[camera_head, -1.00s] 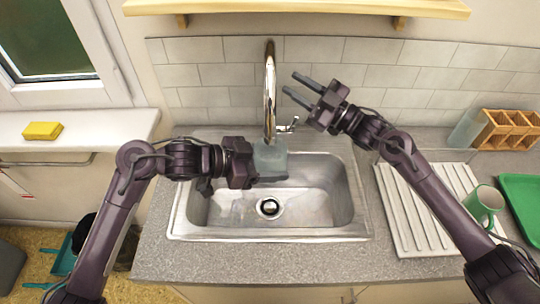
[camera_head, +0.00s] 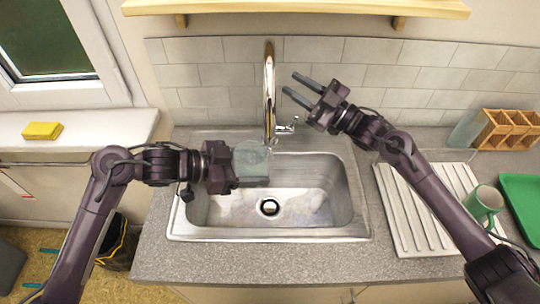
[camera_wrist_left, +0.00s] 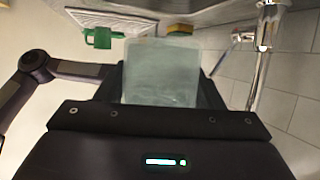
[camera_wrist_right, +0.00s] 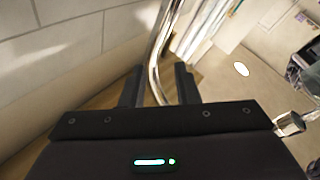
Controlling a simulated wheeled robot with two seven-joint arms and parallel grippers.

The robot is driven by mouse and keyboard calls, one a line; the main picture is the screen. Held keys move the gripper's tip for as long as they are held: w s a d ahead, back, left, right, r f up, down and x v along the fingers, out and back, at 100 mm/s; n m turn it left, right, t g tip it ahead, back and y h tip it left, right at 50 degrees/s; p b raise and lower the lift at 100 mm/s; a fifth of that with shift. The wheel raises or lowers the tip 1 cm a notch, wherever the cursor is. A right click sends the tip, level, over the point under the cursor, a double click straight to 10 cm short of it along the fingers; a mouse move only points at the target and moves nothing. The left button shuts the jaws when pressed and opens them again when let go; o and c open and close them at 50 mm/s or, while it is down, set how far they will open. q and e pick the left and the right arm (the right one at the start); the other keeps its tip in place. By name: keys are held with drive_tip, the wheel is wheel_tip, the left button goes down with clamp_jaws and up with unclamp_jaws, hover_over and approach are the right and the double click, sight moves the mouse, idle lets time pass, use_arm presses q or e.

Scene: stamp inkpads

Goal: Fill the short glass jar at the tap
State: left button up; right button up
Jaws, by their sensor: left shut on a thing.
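The short glass jar (camera_head: 250,156) is pale, see-through and blue-green in the head view. It is upright over the sink's left back part, just left of the tap spout (camera_head: 269,90). My left gripper (camera_head: 252,172) is shut on the jar, which also fills the space between the fingers in the left wrist view (camera_wrist_left: 162,75). I cannot tell how much water is in it. The tap lever (camera_head: 288,128) sits right of the spout's base. My right gripper (camera_head: 291,87) is open and empty, right of the spout and above the lever.
The steel sink (camera_head: 310,232) is clear inside, with a drain (camera_head: 269,207). A ribbed draining board (camera_head: 408,222), a green mug (camera_head: 484,203), a green tray (camera_head: 522,200) and a wooden rack (camera_head: 507,130) are at the right. A yellow sponge (camera_head: 42,130) lies on the sill.

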sight(238, 175)
use_arm(q)
drive_tip(key=a, duration=0.1)
drive_tip(key=s+a, duration=0.1)
drive_tip(key=a, duration=0.1)
drive_tip(key=shift+a+r, duration=0.1)
use_arm(e)
drive_tip(key=shift+s+a, duration=0.1)
drive_tip(key=shift+a, duration=0.05)
drive_tip(key=shift+d+f, duration=0.2)
drive_tip(key=shift+d, duration=0.05)
drive_tip(key=c, duration=0.5)
drive_tip(key=s+d+f+n, duration=0.1)
drive_tip(key=f+n, duration=0.1)
drive_tip(key=n, duration=0.1)
drive_tip(key=d+f+n+g, duration=0.1)
drive_tip(key=d+f+n, duration=0.1)
drive_tip(key=n, duration=0.2)
drive_tip(key=s+d+f+n, duration=0.1)
drive_tip(key=d+f+n, duration=0.1)
drive_tip(key=f+n, duration=0.1)
drive_tip(key=shift+s+d+n+g, duration=0.15)
drive_tip(key=shift+s+n+g, duration=0.15)
drive_tip(key=shift+s, duration=0.05)
clamp_jaws()
drive_tip(key=s+d+f+n+g, duration=0.1)
drive_tip(key=s+d+f+n, duration=0.35)
drive_tip(key=n, duration=0.45)
drive_tip(key=x, duration=0.9)
drive_tip(key=shift+w+f+g, duration=0.25)
drive_tip(key=shift+w+g, duration=0.05)
